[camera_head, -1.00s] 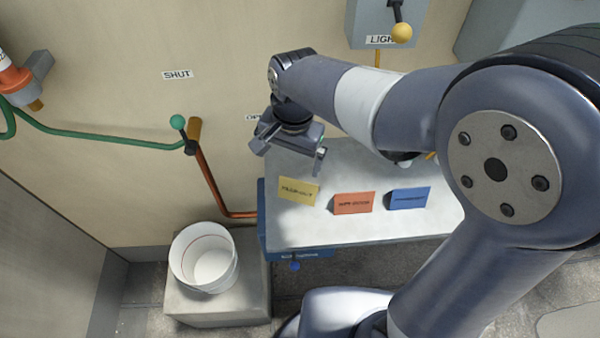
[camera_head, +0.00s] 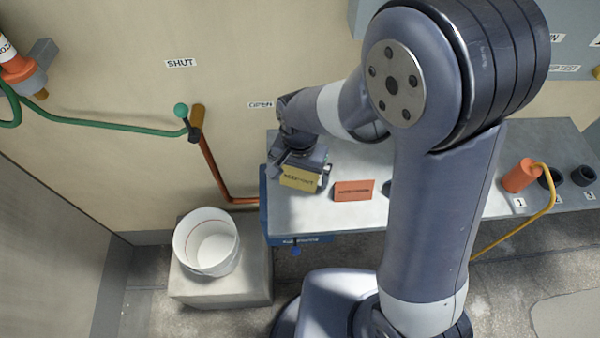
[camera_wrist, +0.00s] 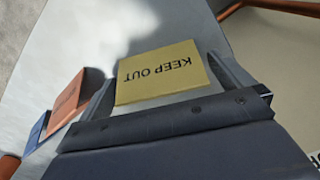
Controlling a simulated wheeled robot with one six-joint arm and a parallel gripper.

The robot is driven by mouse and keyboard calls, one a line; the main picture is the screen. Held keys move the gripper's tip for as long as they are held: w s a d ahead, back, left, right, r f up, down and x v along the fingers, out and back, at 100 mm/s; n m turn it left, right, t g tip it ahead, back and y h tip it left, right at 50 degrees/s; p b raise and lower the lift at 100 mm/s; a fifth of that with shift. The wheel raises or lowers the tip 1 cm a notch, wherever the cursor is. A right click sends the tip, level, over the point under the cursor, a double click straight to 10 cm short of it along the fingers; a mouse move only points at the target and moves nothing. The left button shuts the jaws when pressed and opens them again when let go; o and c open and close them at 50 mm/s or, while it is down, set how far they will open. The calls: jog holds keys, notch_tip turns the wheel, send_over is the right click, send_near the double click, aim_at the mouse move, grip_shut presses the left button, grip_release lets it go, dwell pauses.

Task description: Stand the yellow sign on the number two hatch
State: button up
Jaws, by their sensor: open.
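The yellow sign (camera_head: 299,180) reads KEEP OUT and stands at the left end of the grey bench. It also shows in the wrist view (camera_wrist: 163,73), upside down, between my two fingers. My gripper (camera_head: 300,172) is lowered over the sign from behind, with a finger at each side. My gripper (camera_wrist: 160,80) is open, and a small gap shows beside the sign. No hatch marked with a number two can be made out. Small number labels (camera_head: 519,205) sit by the sockets at the bench's right end.
An orange sign (camera_head: 353,190) stands just right of the yellow one, and a blue sign (camera_wrist: 38,132) is beyond it. A white bucket (camera_head: 207,243) stands on a block at the left. An orange plug (camera_head: 520,176) with a yellow cable is at the right. A green-knobbed lever (camera_head: 183,115) is on the wall.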

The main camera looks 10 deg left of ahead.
jog(key=shift+f, duration=0.3)
jog(key=shift+c, duration=0.2)
jog(key=c, duration=0.9)
